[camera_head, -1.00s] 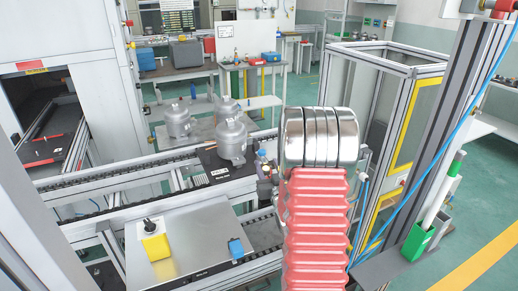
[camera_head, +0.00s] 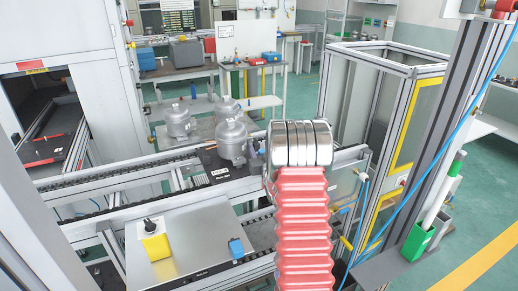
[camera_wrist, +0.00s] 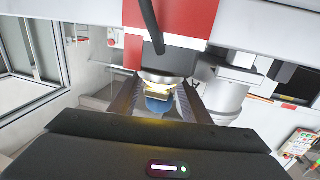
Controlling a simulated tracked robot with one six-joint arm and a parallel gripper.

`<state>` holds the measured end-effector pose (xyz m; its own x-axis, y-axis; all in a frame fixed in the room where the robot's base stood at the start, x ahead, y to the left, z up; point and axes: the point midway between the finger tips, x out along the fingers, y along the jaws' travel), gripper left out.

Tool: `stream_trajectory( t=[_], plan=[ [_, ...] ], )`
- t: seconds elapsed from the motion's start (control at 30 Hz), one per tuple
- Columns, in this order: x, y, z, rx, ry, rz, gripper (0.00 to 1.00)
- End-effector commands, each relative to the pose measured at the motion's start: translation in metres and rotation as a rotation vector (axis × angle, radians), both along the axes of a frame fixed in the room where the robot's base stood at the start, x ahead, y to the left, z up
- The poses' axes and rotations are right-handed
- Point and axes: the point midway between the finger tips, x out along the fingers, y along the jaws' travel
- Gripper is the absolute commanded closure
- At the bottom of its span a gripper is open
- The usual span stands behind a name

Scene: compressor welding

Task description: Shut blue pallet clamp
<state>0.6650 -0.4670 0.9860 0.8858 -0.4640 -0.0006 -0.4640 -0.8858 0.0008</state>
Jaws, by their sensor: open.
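The blue pallet clamp (camera_wrist: 160,105) shows in the wrist view as a small rounded blue part, between the dark fingers of my gripper (camera_wrist: 158,92). The gripper is open; I cannot tell whether a finger touches the clamp. A shiny metal part stands just beyond the blue part, under a yellowish glow. In the head view the dark pallet (camera_head: 212,172) carries a grey compressor (camera_head: 232,140), and my silver and red arm covers the pallet's right end. My gripper and the clamp are hidden behind the arm there.
The conveyor rail (camera_head: 100,213) runs beneath the pallet. More compressors (camera_head: 177,122) stand behind. A framed enclosure (camera_head: 365,110) rises at right.

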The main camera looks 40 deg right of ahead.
Motion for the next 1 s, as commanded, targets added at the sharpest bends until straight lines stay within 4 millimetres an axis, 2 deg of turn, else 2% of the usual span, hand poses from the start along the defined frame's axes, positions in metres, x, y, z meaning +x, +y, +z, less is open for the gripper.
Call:
stream_trajectory(
  t=[0.4, 1.0],
  plan=[
    [0.0059, -0.0032, -0.0002, 0.001, 0.0, 0.0, 0.57],
    [0.0057, -0.0032, 0.0, 0.0, 0.0, 0.0, 0.99]
  ],
)
